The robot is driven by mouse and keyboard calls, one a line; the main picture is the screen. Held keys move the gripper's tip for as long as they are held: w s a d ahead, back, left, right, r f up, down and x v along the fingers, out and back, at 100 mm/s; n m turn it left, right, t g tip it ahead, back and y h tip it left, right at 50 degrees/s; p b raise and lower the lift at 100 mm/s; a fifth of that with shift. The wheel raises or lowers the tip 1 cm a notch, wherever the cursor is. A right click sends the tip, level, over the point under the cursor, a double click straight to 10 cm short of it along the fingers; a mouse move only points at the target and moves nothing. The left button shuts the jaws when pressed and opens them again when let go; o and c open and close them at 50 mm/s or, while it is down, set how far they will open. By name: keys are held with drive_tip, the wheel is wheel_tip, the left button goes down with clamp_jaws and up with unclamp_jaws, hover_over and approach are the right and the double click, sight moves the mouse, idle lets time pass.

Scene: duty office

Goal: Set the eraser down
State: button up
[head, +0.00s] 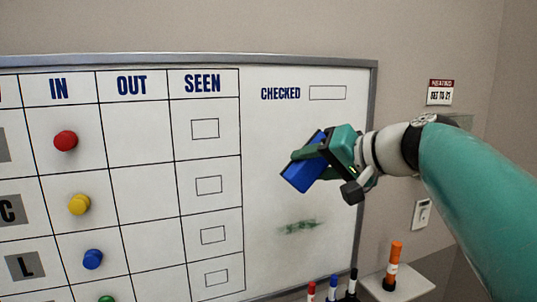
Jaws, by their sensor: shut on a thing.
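A blue eraser (301,176) shows in the head view, in front of the right part of the whiteboard. My gripper (308,160) is shut on it and holds it tilted. I cannot tell whether the eraser touches the board. The gripper fingers hide part of the eraser. The whiteboard (265,220) carries a grid with IN, OUT and SEEN columns and an empty CHECKED box (328,93). A dark green smudge (299,227) is on the board below the eraser.
Red (66,141), yellow (79,204) and blue (93,259) magnets sit in the IN column. Several markers stand along the bottom edge. An orange marker (394,262) stands on a pale shelf (412,285) at lower right. A switch (422,214) and a small sign (439,92) are on the wall.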

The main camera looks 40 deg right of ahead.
sight(281, 155)
drive_tip(key=shift+w, duration=0.15)
drive_tip(key=w, duration=0.2)
drive_tip(key=w+d, duration=0.1)
drive_tip(key=w, duration=0.2)
drive_tip(key=w+d, duration=0.1)
drive_tip(key=w, duration=0.2)
drive_tip(key=shift+d, duration=0.2)
drive_tip(key=s, duration=0.2)
drive_tip(key=s+a, duration=0.1)
drive_tip(key=s, duration=0.2)
drive_tip(key=s+a, duration=0.1)
drive_tip(key=s, duration=0.2)
drive_tip(key=shift+a, duration=0.2)
drive_tip(key=w+d, duration=0.1)
drive_tip(key=w, duration=0.4)
drive_tip(key=w+d, duration=0.1)
drive_tip(key=w, duration=0.2)
drive_tip(key=shift+w+d, duration=0.25)
drive_tip(key=shift+d, duration=0.05)
drive_tip(key=s+d, duration=0.2)
drive_tip(key=d, duration=0.5)
drive_tip(key=shift+d, duration=0.35)
drive_tip(key=shift+s+d+f, duration=0.1)
drive_tip(key=shift+s, duration=0.15)
